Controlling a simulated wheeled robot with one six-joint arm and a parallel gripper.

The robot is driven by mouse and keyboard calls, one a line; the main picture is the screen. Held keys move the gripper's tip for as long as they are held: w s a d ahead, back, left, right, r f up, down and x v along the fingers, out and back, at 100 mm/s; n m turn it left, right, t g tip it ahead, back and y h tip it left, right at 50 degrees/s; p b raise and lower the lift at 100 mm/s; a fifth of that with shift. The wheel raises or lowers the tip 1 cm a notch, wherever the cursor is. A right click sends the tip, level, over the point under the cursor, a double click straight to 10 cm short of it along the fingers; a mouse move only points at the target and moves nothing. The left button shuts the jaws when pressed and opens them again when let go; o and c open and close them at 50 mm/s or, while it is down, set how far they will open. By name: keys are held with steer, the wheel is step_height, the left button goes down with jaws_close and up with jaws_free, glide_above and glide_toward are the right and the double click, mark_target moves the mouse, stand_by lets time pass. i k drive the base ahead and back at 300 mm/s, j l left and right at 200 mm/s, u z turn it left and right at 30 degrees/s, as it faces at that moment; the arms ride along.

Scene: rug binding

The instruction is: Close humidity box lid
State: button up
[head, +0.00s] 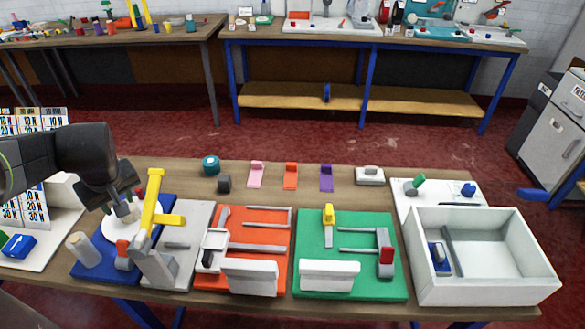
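A large white open-topped box (415,268) stands at the right end of the near table. Inside it are a blue block with a dark part and a grey bar. No piece in view is clearly its lid, and I cannot tell for sure that this is the humidity box. Another white box-like shape (62,188) stands at the left, partly hidden by my arm. My gripper (127,208) is at the left, over a white disc on a blue board, far from the large box. Its fingers are small and dark here, so their opening is unclear.
A yellow lever fixture (151,210) stands just right of my gripper. An orange board (262,222) and a green board (345,285) with fixtures fill the middle. Small coloured blocks line the back. A white board (440,190) lies behind the large box.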

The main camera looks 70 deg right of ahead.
mark_target(528, 195)
steer(key=z, duration=1.15)
steer(key=i+z, duration=0.1)
steer(key=z, duration=2.2)
steer(key=j+z, duration=0.1)
steer(key=z, duration=0.45)
steer(key=j+z, duration=0.1)
steer(key=z, duration=0.45)
